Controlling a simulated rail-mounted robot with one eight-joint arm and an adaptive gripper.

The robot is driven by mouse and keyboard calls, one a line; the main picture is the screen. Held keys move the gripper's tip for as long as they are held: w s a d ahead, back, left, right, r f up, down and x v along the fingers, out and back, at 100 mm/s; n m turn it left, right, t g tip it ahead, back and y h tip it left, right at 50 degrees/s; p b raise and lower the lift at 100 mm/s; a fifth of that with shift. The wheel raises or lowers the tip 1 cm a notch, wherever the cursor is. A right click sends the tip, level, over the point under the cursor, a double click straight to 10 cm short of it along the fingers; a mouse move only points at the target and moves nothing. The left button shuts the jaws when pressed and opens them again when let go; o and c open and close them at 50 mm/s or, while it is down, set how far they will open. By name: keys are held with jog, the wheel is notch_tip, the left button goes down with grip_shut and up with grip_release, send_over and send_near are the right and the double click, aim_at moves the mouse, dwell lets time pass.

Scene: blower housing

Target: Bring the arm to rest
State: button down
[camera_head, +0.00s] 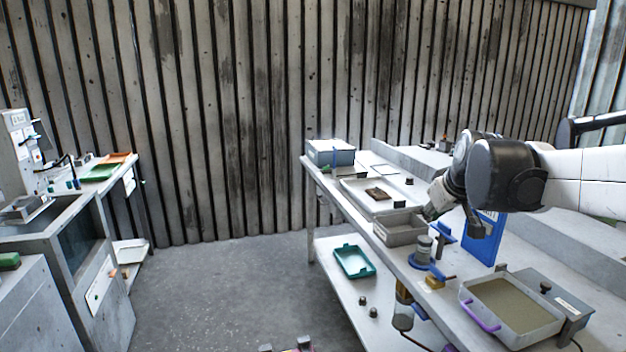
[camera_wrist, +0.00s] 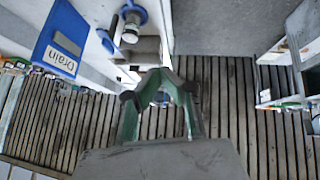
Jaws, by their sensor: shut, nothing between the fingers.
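My gripper (camera_wrist: 162,78) shows in the wrist view with its green fingers drawn together and nothing held between them. In the head view my arm (camera_head: 580,180) reaches in from the right above the workbench (camera_head: 400,268). Its wrist end hangs close to a grey bin (camera_head: 400,231) and a blue board (camera_head: 487,238); the fingertips are hard to make out there, and I cannot tell whether they touch anything. In the wrist view the blue board (camera_wrist: 62,40) bears a label reading "Drain" and lies to the left of the fingers.
A tray with a purple handle (camera_head: 510,308) stands at the bench front. A white tray (camera_head: 352,187) and a grey-blue box (camera_head: 330,153) sit farther back. A teal tray (camera_head: 354,262) lies on the lower shelf. Machines stand at left; the floor (camera_head: 220,290) between is clear.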

jog(key=s+a+f+m, duration=0.1)
jog(key=s+a+f, duration=0.1)
jog(key=s, duration=0.7)
jog(key=s+a+f+m, duration=0.1)
jog(key=s+f, duration=0.4)
jog(key=s, duration=0.5)
jog(key=s+a+f+m, duration=0.1)
jog(key=s+a+f, duration=0.2)
jog(key=s, duration=0.7)
jog(key=shift+s+a+f+m+g, duration=0.25)
jog(key=shift+a+m+g, duration=0.15)
jog(key=shift+a, duration=0.1)
